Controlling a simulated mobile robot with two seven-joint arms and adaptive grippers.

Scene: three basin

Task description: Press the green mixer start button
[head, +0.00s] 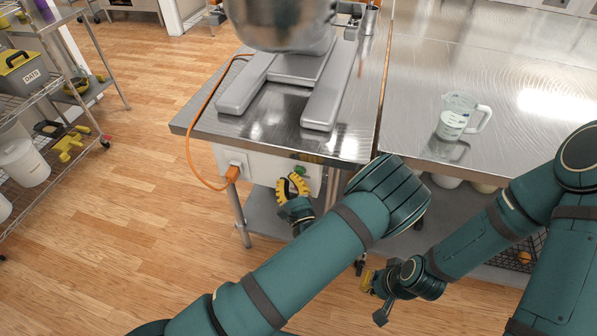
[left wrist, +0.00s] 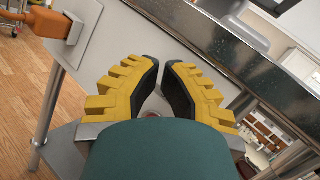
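The green button (head: 300,170) is on the front of a white control box (head: 258,165) under the mixer table's edge. The mixer (head: 290,68) has a steel bowl and grey legs and stands on the table. My left gripper (head: 293,186), with yellow fingers, is just below the button, close to the box front; contact cannot be told. In the left wrist view, the fingertips (left wrist: 162,68) lean together with a narrow gap and hold nothing visible.
An orange plug (head: 232,173) and cable are at the box's left side. The steel table edge (left wrist: 225,62) is close above my left fingers. A measuring jug (head: 455,118) stands on the right-hand counter (head: 415,70). A wire shelf (head: 30,95) is at left; the wooden floor between is clear.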

